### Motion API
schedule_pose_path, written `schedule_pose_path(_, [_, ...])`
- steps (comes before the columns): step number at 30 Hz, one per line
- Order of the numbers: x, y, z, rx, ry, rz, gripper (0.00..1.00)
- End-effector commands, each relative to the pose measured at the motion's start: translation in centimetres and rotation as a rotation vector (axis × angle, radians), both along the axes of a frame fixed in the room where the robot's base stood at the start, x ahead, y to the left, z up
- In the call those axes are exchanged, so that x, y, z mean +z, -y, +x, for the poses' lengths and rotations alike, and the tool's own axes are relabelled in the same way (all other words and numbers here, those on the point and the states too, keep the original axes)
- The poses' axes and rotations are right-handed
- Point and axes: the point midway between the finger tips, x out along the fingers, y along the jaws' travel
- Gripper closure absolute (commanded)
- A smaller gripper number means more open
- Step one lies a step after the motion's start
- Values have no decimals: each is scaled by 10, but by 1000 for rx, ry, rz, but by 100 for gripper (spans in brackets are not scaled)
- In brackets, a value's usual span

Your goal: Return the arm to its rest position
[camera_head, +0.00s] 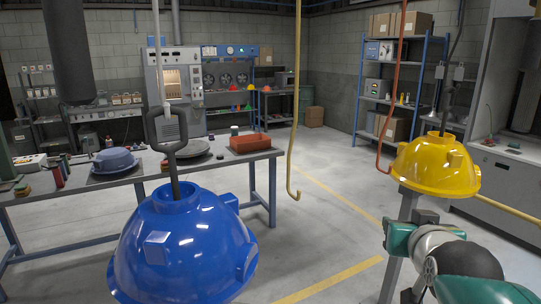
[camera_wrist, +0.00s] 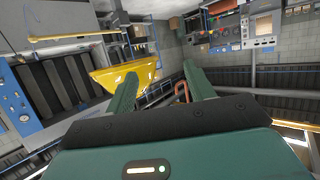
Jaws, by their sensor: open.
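My gripper (camera_wrist: 160,70) shows in the wrist view with its two green fingers spread apart and nothing between them. A yellow hood (camera_wrist: 112,76) lies beyond and to the left of the left finger in that view, tilted in the picture. My green and grey arm (camera_head: 445,255) reaches into the lower right of the head view, below the yellow hood (camera_head: 437,168). The gripper's fingers cannot be made out in the head view.
A blue hood (camera_head: 180,245) hangs close in front on a dark handle. A workbench (camera_head: 130,176) stands behind it at left. A yellow hook pole (camera_head: 295,110) and a red hook line (camera_head: 397,70) hang down. The floor (camera_head: 325,215) between the hoods is clear.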

Motion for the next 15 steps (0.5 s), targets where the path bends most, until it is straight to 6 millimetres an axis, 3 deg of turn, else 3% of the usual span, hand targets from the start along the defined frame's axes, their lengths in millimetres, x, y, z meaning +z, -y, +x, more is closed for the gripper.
schedule_pose_path(1, [-22,-25,-9,52,-91,26,47])
schedule_pose_path(6, [-92,-89,-58,179,-424,86,47])
schedule_pose_path(10, [-127,-117,-98,237,-621,99,47])
schedule_pose_path(15, [-143,-128,-122,261,-731,101,47])
